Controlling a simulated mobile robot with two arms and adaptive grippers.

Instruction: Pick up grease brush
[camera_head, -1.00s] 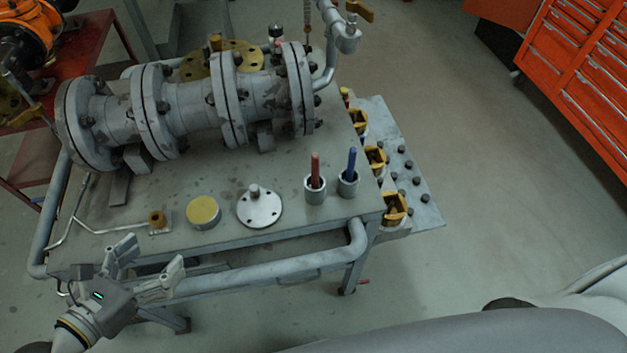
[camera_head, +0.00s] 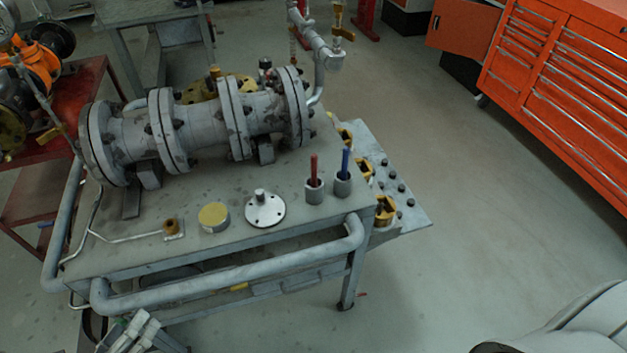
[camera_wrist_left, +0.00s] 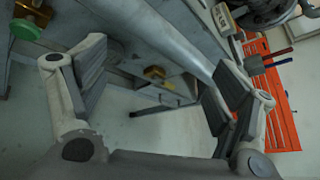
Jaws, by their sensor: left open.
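Two handled tools stand upright in grey cups at the table's front right corner: a red-handled one (camera_head: 314,167) and a blue-handled one (camera_head: 345,161). Their lower ends are hidden in the cups, so I cannot tell which is the grease brush. The red handle (camera_wrist_left: 279,52) and blue handle (camera_wrist_left: 278,63) also show at the right of the left wrist view. My left gripper (camera_head: 136,332) is below the table's front left rail, partly cut off by the lower edge. In the left wrist view its fingers (camera_wrist_left: 160,58) are apart with nothing between them. My right gripper is not in view.
The grey table (camera_head: 330,222) has a thick front rail (camera_head: 235,279). A flanged valve body (camera_head: 200,133) fills its back. A yellow-topped tin (camera_head: 213,217) and round flange (camera_head: 265,210) lie left of the cups. An orange cabinet (camera_head: 565,75) stands at right.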

